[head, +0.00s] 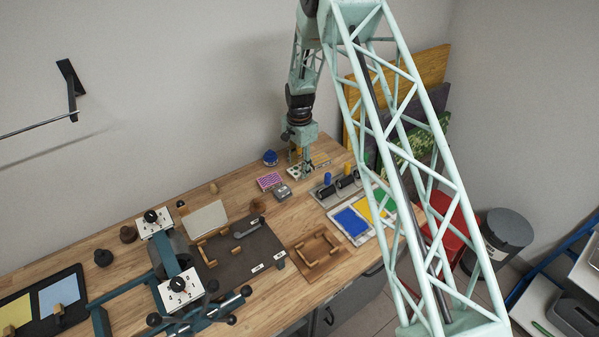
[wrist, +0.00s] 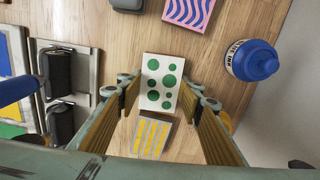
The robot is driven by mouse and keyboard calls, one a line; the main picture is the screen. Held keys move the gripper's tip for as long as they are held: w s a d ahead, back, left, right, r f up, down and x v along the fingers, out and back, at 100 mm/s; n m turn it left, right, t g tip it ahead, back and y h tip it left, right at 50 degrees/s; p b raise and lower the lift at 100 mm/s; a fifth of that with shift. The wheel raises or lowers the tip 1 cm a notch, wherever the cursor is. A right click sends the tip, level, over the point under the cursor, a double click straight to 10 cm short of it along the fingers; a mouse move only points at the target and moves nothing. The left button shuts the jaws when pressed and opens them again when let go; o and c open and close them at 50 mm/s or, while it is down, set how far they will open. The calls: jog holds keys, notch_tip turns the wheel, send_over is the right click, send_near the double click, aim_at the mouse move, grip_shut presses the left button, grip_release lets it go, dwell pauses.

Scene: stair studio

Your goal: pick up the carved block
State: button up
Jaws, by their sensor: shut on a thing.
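A white block with green dots (wrist: 161,80) is between the two fingers of my gripper (wrist: 160,92) in the wrist view. In the head view my gripper (head: 304,171) points down at the far part of the wooden bench. The dotted block's pale face (head: 293,173) shows partly beside the fingers there. I cannot tell whether it touches the bench. A grey block with yellow stripes (wrist: 152,137) lies just below it in the wrist view. A pink-and-purple wavy block (wrist: 188,12) lies above, apart from my gripper.
A blue-capped ink bottle (wrist: 251,60) stands to the right in the wrist view. Black rollers (wrist: 58,75) on metal holders lie to the left. A grey tin (head: 282,192) is near the wavy block (head: 269,181). Bare wood (wrist: 112,32) separates these things.

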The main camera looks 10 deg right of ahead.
aim_at(300, 169)
jog(key=shift+r, duration=0.1)
notch_tip(300, 169, up, 10)
jog(key=b, duration=0.1)
dwell(0.9)
dwell(0.7)
